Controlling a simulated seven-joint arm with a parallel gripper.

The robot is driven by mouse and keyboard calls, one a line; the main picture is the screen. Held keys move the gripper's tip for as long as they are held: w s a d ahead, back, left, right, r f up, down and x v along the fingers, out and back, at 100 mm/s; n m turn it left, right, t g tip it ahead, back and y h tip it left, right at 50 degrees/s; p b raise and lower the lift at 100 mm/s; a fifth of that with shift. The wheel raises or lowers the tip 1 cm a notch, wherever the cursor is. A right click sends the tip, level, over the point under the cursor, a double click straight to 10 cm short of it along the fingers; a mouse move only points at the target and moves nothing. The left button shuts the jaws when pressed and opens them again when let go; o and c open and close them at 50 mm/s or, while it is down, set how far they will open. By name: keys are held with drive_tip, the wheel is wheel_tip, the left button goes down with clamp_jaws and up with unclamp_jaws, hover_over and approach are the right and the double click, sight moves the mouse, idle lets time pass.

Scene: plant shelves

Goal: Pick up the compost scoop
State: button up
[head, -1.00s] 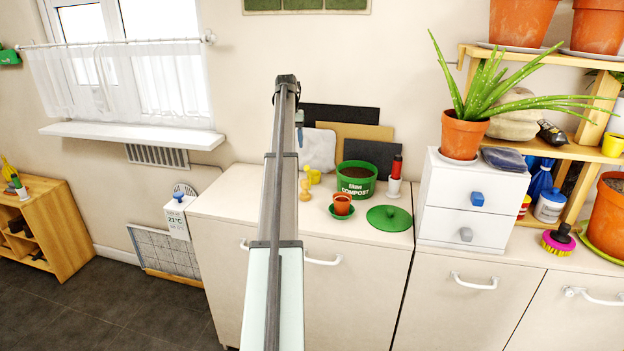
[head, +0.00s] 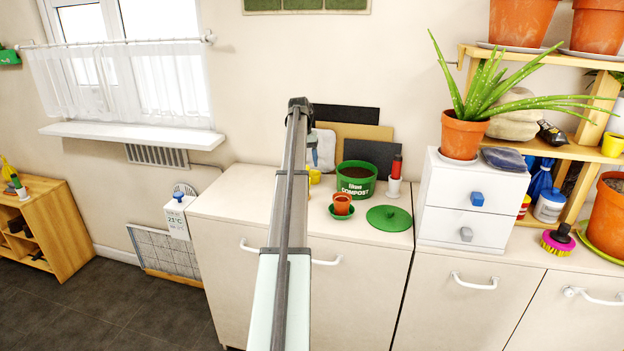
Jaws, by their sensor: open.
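I cannot make out a compost scoop for certain. A green tub marked COMPOST (head: 355,181), filled with dark soil, stands on the pale cabinet top. Right of it, a red handle with a dark top (head: 397,164) stands upright in a white cup (head: 394,186); what lies below the handle is hidden. My arm reaches up the middle of the view, and my gripper (head: 313,146) hangs at its far end, left of the tub and higher in the picture. It is open and small in view, apart from the tub and the red handle.
A small terracotta pot (head: 342,203) on a green saucer and a green lid (head: 389,218) lie before the tub. A white drawer unit (head: 466,208) with an aloe pot (head: 463,135) stands to the right. Dark and tan boards (head: 362,133) lean on the wall behind.

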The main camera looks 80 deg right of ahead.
sight(311, 173)
drive_tip(key=f, duration=0.5)
drive_tip(key=shift+s, duration=0.25)
clamp_jaws()
